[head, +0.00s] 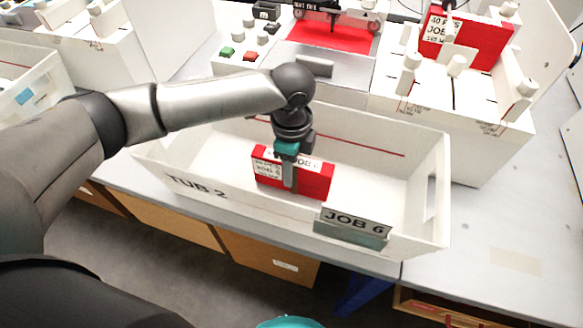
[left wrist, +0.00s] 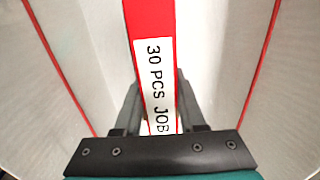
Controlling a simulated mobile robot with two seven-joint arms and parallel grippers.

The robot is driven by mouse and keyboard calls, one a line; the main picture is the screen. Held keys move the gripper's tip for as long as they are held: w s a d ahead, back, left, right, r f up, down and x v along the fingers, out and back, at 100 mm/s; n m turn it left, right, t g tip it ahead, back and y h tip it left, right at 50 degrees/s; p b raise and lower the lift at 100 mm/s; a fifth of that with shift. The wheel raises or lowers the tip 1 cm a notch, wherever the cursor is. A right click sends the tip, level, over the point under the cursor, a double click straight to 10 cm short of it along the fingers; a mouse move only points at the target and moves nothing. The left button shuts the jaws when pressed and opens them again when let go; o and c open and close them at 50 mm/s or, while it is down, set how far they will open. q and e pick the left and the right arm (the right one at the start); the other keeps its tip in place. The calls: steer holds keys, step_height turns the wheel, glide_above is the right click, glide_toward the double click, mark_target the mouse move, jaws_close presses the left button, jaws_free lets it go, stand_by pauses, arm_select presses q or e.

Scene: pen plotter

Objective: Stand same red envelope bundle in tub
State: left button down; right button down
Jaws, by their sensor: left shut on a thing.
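My left gripper (head: 288,180) reaches down from above and is shut on the bundle. In the left wrist view the bundle's red top edge with a "30 PCS JOB" label (left wrist: 157,85) runs between my fingers (left wrist: 155,105). My right gripper is not in view.
The tub bears "TUB 2" and a "JOB 6" card (head: 352,222) on its front. Its right part is empty. Behind stand a plotter machine (head: 315,65) and a white rack (head: 465,95) holding another red bundle (head: 480,42). Another tub (head: 30,90) is at far left.

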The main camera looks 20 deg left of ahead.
arm_select(q)
steer(key=shift+f, duration=0.1)
steer(key=shift+c, duration=2.4)
jaws_free()
step_height(320, 180, up, 12)
steer(key=p, duration=0.3)
steer(key=shift+p, duration=0.3)
